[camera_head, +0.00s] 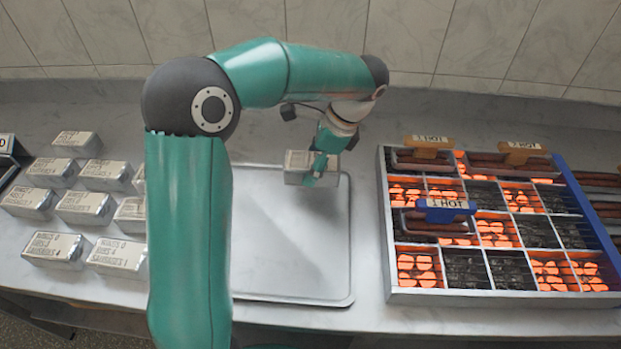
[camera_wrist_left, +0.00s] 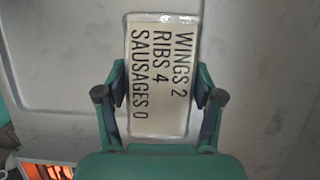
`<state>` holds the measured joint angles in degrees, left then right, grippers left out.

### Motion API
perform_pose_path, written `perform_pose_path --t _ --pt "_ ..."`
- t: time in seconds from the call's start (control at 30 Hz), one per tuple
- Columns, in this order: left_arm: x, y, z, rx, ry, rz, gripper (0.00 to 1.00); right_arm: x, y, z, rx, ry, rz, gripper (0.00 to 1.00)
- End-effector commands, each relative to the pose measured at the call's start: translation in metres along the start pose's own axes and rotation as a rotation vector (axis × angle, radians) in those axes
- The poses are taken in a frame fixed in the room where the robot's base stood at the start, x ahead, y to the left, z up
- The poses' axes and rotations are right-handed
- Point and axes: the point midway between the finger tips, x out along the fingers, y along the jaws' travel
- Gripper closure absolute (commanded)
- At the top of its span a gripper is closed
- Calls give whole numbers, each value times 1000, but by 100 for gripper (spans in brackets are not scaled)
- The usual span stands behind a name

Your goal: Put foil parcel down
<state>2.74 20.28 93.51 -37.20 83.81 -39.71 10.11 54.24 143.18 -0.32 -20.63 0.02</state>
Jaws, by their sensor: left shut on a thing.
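A silver foil parcel (camera_head: 300,163) is at the back right corner of the grey tray (camera_head: 290,270) in the head view. My left gripper (camera_head: 322,170) is shut on it. In the left wrist view the parcel (camera_wrist_left: 162,60) sits between the two fingers of the left gripper (camera_wrist_left: 160,98), and its white label reads "WINGS 2, RIBS 4, SAUSAGES 0". The tray's rim (camera_wrist_left: 60,110) shows behind the parcel there. I cannot tell whether the parcel touches the tray. My right gripper is not in view.
Several foil parcels (camera_head: 85,208) with labels stand in rows left of the tray, partly hidden by my arm. A grill (camera_head: 388,225) with glowing and dark cells, and tagged racks such as "1 HOT" (camera_head: 447,204), stands on the right. The tray's middle and front are bare.

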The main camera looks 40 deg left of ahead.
Motion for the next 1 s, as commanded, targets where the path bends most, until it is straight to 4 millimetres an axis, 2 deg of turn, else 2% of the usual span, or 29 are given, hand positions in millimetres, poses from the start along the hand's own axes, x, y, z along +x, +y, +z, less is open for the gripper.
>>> perform_pose_path --t 0.17,0.4,0.8,0.83,0.93,1.0 --pt "11 0 -4 0 -1 -1 81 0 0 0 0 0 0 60" --pt "40 0 -17 0 0 0 81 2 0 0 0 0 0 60" --pt "46 0 -19 0 0 -1 81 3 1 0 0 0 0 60" --pt "45 0 -19 0 1 0 28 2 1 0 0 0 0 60" --pt "45 0 -19 0 0 0 11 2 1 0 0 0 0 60" --pt "45 0 -19 -1 1 0 8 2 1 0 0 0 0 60"
